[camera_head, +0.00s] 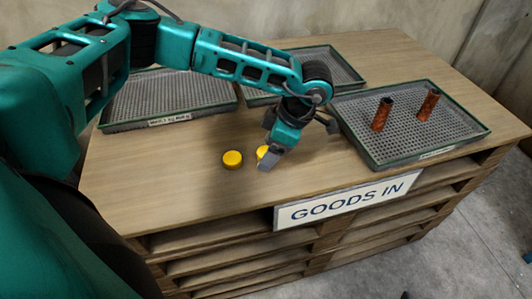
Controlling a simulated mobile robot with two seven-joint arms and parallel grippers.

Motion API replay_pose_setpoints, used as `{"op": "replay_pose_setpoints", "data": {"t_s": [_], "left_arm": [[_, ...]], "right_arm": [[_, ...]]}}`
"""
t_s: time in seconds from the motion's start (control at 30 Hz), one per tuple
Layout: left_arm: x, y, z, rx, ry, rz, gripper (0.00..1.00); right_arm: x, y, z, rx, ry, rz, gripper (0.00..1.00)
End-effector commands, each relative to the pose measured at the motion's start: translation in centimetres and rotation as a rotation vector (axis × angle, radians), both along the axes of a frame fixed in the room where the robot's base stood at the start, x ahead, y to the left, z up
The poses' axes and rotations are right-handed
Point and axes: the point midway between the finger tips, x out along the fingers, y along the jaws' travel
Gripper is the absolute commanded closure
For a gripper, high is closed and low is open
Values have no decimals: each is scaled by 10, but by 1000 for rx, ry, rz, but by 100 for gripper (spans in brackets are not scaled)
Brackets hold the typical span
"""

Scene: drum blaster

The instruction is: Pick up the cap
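Two yellow caps are on the wooden table top in the head view. One yellow cap (232,158) sits in full view, left of my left gripper and apart from it. The other yellow cap (262,152) is partly hidden behind the fingers of my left gripper (268,162). The gripper points down at the table beside this second cap. I cannot tell whether its fingers are open or shut, or whether they touch the cap. My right gripper is not in view.
A green-rimmed mesh tray (455,126) on the right holds two rusty brown cylinders (381,114) standing upright. An empty mesh tray (170,96) lies at the back left, another (335,62) at the back middle. The table's front edge carries a GOODS IN sign (345,201).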

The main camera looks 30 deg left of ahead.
Motion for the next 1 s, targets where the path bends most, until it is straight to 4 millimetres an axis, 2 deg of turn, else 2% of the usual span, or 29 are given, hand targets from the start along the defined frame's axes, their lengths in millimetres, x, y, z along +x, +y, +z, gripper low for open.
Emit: {"op": "replay_pose_setpoints", "data": {"t_s": [0.2, 0.8, 1.0], "left_arm": [[0, 0, 0, 0, 0, 0, 29], [0, 0, 0, 0, -1, 0, 85], [0, 0, 1, -1, -1, 0, 85]], "right_arm": [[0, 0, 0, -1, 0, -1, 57], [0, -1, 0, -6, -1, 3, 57], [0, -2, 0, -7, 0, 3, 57]]}}
